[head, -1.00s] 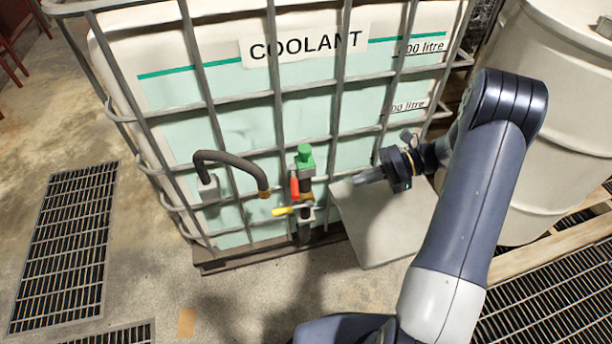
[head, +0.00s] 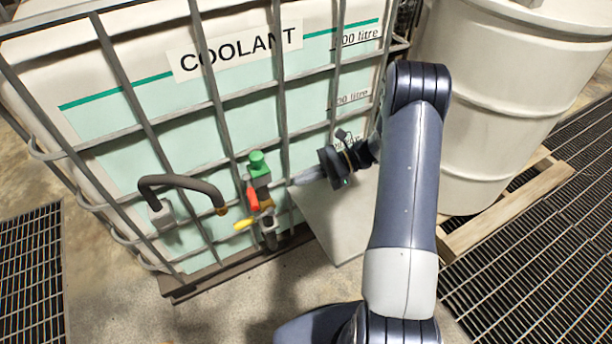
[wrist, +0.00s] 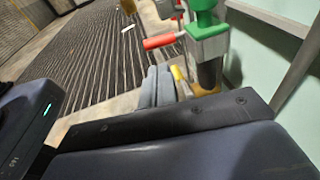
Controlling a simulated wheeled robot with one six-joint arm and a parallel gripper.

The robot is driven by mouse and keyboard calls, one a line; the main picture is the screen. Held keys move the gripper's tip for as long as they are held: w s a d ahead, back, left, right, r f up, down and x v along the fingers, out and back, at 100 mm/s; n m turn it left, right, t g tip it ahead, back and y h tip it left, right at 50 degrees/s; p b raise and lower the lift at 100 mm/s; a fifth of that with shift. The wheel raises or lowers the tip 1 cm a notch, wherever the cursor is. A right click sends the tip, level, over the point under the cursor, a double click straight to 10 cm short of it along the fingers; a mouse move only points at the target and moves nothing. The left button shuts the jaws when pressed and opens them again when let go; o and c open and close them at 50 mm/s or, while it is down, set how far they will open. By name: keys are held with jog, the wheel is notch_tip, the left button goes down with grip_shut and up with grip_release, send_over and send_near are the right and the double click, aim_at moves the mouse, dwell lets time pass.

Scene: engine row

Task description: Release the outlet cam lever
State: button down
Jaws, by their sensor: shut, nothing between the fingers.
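The outlet valve (head: 262,190) stands upright on the front of the coolant tank, with a green cap (head: 257,163) on top. A red lever (head: 252,199) hangs down its left side, and a yellow lever (head: 243,225) sticks out left lower down. I cannot tell which is the cam lever. My gripper (head: 297,180) is shut and empty, just right of the valve, its fingers pointing left. In the wrist view its fingers (wrist: 156,78) sit below the red lever (wrist: 160,41). The yellow lever (wrist: 180,75) is partly hidden beside the fingers. I see no clear contact.
Cage bars (head: 218,110) run across the tank front (head: 180,120). A dark bent hose (head: 185,182) with a brass end is left of the valve. A white drum (head: 490,110) on a wooden pallet (head: 510,212) stands right.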

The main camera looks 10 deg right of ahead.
aim_at(251, 194)
jog(key=x, duration=1)
jog(key=shift+s+f, duration=0.1)
